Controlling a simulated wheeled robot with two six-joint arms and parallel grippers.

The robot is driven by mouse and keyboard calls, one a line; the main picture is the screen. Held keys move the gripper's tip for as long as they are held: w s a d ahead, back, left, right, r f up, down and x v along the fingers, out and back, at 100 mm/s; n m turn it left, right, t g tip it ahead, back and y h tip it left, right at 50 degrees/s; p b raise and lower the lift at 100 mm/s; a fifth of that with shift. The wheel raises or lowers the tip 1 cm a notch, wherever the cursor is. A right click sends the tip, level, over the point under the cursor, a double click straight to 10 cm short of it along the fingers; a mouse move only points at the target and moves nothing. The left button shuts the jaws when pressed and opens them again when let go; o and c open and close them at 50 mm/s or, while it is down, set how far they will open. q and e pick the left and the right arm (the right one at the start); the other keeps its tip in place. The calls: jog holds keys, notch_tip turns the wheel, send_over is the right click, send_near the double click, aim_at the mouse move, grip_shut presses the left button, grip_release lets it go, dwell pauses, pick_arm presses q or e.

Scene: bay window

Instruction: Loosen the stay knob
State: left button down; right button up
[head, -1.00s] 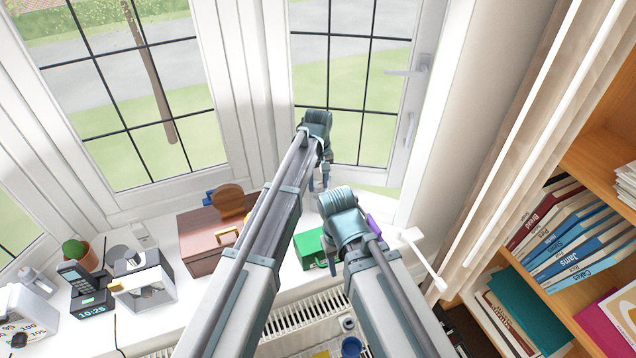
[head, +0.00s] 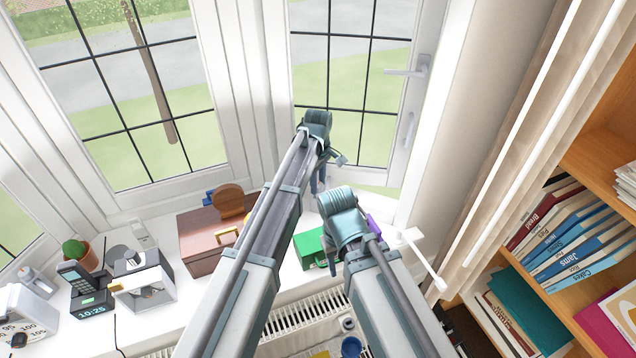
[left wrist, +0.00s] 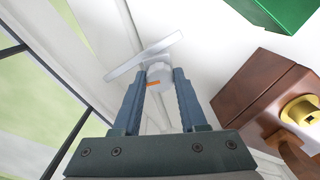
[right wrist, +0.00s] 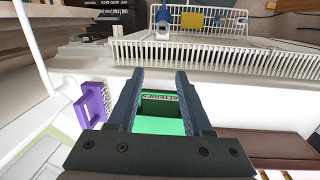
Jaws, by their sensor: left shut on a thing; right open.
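The stay knob (left wrist: 159,76) is a pale grey knob with an orange mark, in the left wrist view. It sits by a pale stay bar (left wrist: 143,56) near the window frame. My left gripper (left wrist: 160,84) has its two fingers closed on either side of the knob. In the head view my left gripper (head: 318,184) reaches down at the sill by the right window, and the knob is hidden there. My right gripper (right wrist: 160,82) is open and empty above a green box (right wrist: 162,115); it also shows in the head view (head: 332,262).
A brown box (head: 199,240) stands left of my left arm. A purple thing (right wrist: 92,102) lies beside my right gripper. A white radiator (head: 300,318) is below the sill. A bookshelf (head: 596,130) and curtain stand at right.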

pick_arm(q)
jog(key=shift+s, duration=0.1)
dwell(0.4)
jog(key=shift+c, duration=2.2)
grip_release()
jog(key=shift+r, duration=0.1)
notch_tip(320, 180, up, 14)
jog(key=p, duration=1.3)
jog(key=shift+f+p, duration=0.2)
jog(key=shift+p, duration=0.2)
